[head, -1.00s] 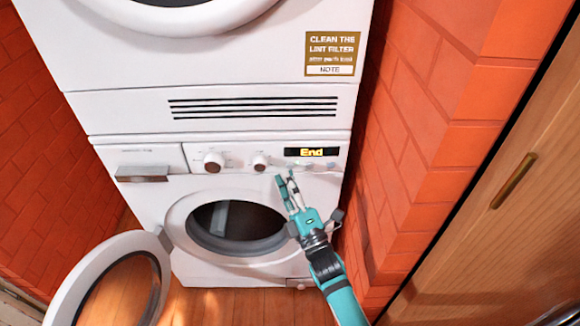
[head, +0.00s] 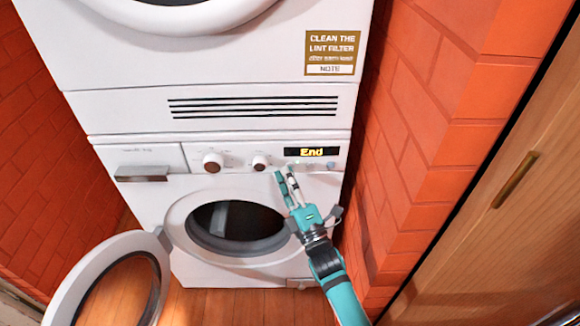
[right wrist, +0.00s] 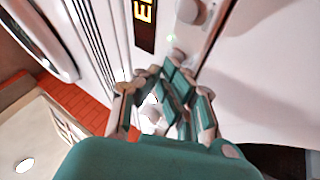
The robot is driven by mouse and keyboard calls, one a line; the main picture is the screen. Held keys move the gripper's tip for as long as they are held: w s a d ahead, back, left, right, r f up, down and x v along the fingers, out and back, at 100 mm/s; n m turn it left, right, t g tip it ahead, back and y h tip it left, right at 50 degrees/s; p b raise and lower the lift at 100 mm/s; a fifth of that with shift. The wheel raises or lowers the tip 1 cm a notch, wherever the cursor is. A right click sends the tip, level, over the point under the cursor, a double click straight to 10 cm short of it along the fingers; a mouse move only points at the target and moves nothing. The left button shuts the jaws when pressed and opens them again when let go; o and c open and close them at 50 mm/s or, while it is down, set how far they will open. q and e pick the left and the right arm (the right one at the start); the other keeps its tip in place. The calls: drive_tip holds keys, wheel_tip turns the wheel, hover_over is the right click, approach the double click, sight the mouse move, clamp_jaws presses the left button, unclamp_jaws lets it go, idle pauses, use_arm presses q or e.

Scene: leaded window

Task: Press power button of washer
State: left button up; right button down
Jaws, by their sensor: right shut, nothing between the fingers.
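The white washer (head: 150,205) stands below a stacked dryer, its round door open to the left. Its control strip has two knobs, a display reading "End" (head: 312,152) and small buttons (head: 331,165) under the display. Which one is the power button I cannot tell. In the right wrist view the fingers (right wrist: 172,75) point at the panel near a knob and a small green light (right wrist: 171,38); contact cannot be told. My left gripper is not in view.
The open washer door (head: 62,290) hangs at the lower left. A red brick wall (head: 440,110) stands close on the right of the machines, with a wooden door (head: 500,240) beyond it. The dryer (head: 110,60) is above.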

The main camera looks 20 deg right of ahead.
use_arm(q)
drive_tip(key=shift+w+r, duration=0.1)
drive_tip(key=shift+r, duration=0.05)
use_arm(e)
drive_tip(key=shift+s, duration=0.15)
drive_tip(key=shift+s+a, duration=0.1)
drive_tip(key=shift+s, duration=0.05)
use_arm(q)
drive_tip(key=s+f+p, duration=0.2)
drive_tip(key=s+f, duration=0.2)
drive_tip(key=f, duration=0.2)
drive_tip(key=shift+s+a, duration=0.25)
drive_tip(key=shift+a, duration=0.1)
use_arm(e)
drive_tip(key=s+a, duration=0.1)
drive_tip(key=s, duration=0.5)
drive_tip(key=shift+a, duration=0.4)
drive_tip(key=shift+s, duration=0.1)
